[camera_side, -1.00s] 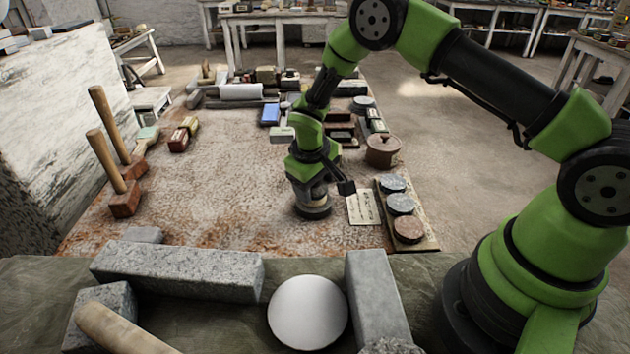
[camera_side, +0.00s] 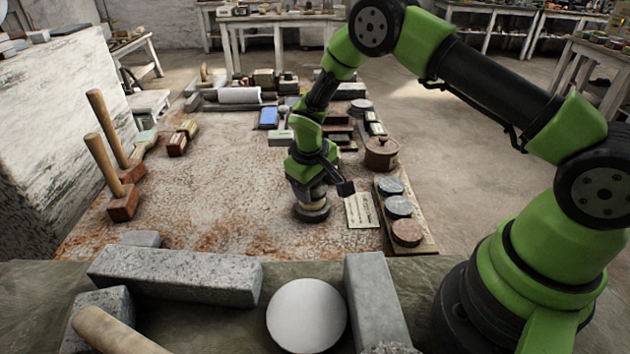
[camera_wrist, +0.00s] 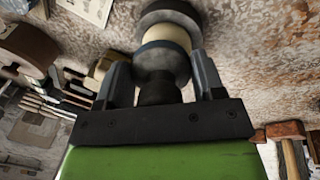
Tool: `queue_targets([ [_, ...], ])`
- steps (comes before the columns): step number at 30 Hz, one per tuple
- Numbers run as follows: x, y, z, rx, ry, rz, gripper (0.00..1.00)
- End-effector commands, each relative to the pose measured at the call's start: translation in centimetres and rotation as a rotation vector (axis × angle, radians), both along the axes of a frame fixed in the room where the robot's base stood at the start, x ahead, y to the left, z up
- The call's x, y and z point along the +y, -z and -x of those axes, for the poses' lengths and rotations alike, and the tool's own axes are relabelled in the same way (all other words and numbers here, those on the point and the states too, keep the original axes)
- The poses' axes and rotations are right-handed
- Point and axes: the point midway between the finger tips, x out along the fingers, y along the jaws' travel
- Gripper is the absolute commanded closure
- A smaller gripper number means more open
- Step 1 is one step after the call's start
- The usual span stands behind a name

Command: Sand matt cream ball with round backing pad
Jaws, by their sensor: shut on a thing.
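A pale, matt whitish ball (camera_side: 306,315) sits at the front of the side view, beside grey stone blocks. It is not in the wrist view. My gripper (camera_side: 310,190) is over the rusty, stained work table (camera_side: 225,190), pointing down. It is shut on the round backing pad (camera_side: 312,212), which has a dark disc at the bottom and a cream band above it. In the wrist view the pad (camera_wrist: 167,45) is between the two grey fingers. The pad is at or very near the table surface; whether it touches I cannot tell.
A board with three round discs (camera_side: 398,207) and a paper card (camera_side: 361,210) lie right of the pad. A lidded brown pot (camera_side: 381,153) stands behind them. Stone blocks (camera_side: 376,300) flank the ball. Wooden mallets (camera_side: 124,203) stand left. The table's middle is clear.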

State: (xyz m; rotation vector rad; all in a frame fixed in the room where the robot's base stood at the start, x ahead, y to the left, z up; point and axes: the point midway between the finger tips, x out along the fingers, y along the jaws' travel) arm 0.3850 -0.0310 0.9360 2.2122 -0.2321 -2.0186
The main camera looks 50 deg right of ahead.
Motion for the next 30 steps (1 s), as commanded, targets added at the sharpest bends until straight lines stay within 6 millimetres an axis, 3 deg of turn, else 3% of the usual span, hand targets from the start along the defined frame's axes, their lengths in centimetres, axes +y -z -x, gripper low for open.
queue_targets([
  [15, 2.2, 0.9, 1.2, 0.004, -0.002, -0.001, 0.64],
  [30, 0.3, 0.1, 0.2, 0.002, 0.002, 0.0, 0.68],
])
